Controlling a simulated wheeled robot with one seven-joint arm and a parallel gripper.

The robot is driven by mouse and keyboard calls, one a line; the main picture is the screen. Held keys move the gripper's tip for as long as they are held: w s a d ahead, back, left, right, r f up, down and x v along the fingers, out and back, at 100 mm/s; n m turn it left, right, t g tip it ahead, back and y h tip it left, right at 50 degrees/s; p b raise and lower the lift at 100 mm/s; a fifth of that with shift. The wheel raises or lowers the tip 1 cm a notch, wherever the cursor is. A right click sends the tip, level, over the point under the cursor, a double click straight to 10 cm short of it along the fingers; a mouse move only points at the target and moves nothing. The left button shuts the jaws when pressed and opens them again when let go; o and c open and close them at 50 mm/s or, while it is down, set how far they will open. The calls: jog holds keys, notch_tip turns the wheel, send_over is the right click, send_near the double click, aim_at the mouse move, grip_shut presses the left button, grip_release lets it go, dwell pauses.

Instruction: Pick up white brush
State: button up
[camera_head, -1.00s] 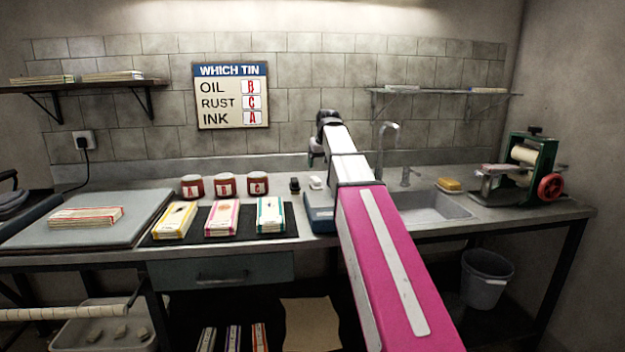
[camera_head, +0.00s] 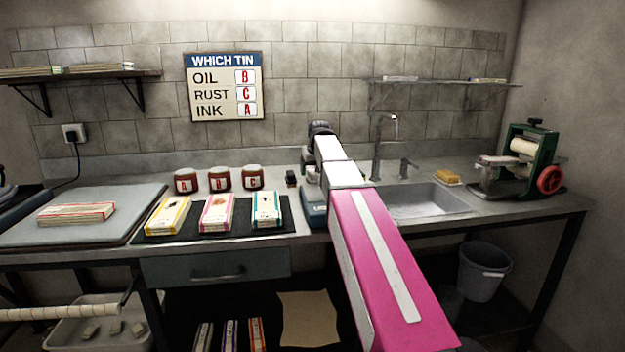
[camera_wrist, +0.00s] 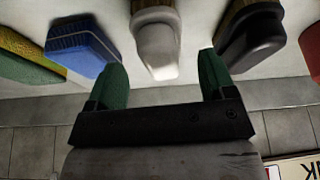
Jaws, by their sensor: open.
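The white brush (camera_wrist: 156,46) shows in the wrist view, its pale rounded end pointing toward my gripper. My gripper (camera_wrist: 163,72) is open, with one green fingertip on each side of the brush's near end. The fingers look apart from the brush; I cannot tell their height over it. In the head view my arm reaches to the back of the counter, and its wrist largely hides the gripper and the white brush.
A black brush (camera_wrist: 252,38) lies close to the right finger and a blue brush (camera_wrist: 82,45) close to the left. A yellow-green sponge (camera_wrist: 28,58) lies farther left. Three red tins (camera_head: 220,179) stand left of the arm; the sink (camera_head: 425,200) is right.

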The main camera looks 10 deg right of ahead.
aim_at(313, 171)
jog(key=shift+x, duration=1.6)
jog(key=shift+s+a, duration=0.1)
jog(key=shift+s, duration=0.05)
jog(key=c, duration=1)
jog(key=shift+r, duration=0.15)
jog(key=shift+r, duration=0.45)
jog(key=r, duration=0.2)
jog(key=a+r, duration=0.1)
jog(key=shift+s+r, duration=0.15)
jog(key=shift+r, duration=0.25)
jog(key=s+a+r, duration=0.1)
jog(key=a+r, duration=0.1)
jog(key=a, duration=0.1)
jog(key=a+r, duration=0.2)
jog(key=a, duration=0.2)
jog(key=s+a+r, duration=0.1)
jog(key=a+r, duration=0.1)
jog(key=a, duration=0.1)
jog(key=shift+s+a, duration=0.15)
jog(key=shift+s, duration=0.15)
jog(key=shift+o, duration=0.3)
